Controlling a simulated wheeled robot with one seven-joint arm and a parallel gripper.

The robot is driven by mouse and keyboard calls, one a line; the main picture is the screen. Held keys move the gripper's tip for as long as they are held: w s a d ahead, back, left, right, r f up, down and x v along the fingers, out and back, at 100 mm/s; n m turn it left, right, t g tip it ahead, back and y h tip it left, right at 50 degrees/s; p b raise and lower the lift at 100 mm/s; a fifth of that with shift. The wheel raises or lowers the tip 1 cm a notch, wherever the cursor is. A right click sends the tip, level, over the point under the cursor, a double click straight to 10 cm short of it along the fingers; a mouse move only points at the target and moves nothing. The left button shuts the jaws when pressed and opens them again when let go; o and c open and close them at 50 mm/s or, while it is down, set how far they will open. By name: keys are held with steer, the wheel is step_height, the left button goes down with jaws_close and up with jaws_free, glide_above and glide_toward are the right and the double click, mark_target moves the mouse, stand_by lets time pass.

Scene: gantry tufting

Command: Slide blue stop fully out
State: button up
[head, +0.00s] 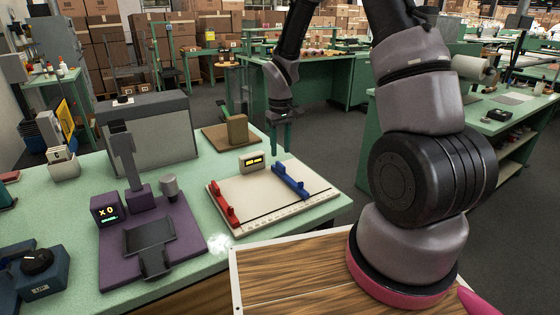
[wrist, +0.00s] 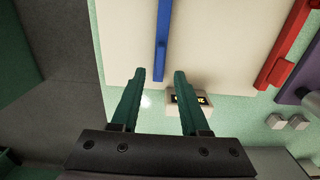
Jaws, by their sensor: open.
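The blue stop (head: 291,181) is a long thin bar with upright blocks, lying along the right part of a pale board (head: 262,198). In the wrist view the blue stop (wrist: 162,35) runs down from the top edge, and its near end lies just past my fingertips. My gripper (head: 284,146) hangs with green fingers pointing down by the board's back right side. In the wrist view my gripper (wrist: 160,76) is open and empty, its fingers apart and roughly in line with the bar. I see no contact with the bar.
A red stop (head: 224,204) lies on the board's left part. A small display box (head: 252,162) stands at the board's back edge; it also shows beside my right finger in the wrist view (wrist: 190,102). A wooden block (head: 237,130) stands behind. A purple fixture (head: 150,240) is left.

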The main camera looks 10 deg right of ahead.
mark_target(280, 164)
step_height(280, 164, down, 5)
steer(key=shift+f, duration=0.15)
jaws_close()
stand_by(1.5)
